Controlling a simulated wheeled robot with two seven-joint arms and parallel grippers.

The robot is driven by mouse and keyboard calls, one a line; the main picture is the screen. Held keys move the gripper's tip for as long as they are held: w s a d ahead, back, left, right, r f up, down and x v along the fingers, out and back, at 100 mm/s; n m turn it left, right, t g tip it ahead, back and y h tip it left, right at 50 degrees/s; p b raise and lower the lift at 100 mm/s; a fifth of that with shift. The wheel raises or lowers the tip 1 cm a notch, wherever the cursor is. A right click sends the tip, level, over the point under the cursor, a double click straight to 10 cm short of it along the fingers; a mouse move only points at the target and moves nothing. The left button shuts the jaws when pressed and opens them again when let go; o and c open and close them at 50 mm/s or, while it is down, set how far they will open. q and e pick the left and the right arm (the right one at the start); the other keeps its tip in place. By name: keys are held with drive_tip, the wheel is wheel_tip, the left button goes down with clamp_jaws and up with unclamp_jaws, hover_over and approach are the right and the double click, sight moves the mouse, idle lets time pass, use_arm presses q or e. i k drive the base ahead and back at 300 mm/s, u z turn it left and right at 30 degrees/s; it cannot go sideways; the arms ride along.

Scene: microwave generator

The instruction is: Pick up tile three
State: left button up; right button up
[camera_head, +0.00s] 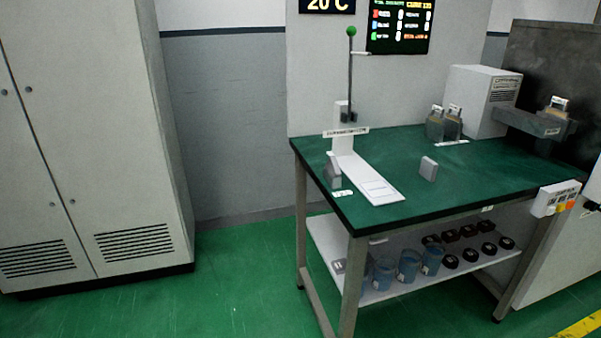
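A small light-grey tile-like block (428,168) stands upright on the green table top, right of the white flat plate. I see no number on it, so I cannot tell whether it is tile three. A darker grey block (333,173) stands at the left edge of the white plate (375,187), near a small white label (342,193). Neither of my grippers is in view.
The green-topped table (470,180) has a lever stand (351,85) at its back left. Glass bottles (444,123) and a white box (482,98) stand at the back right. Blue jars (408,265) and dark-capped jars fill the lower shelf. Floor is clear in front; a tall cabinet (90,130) stands left.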

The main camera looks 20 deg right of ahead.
sight(332, 165)
drive_tip(key=u, duration=0.75)
drive_tip(key=i, duration=0.55)
drive_tip(key=z, duration=0.05)
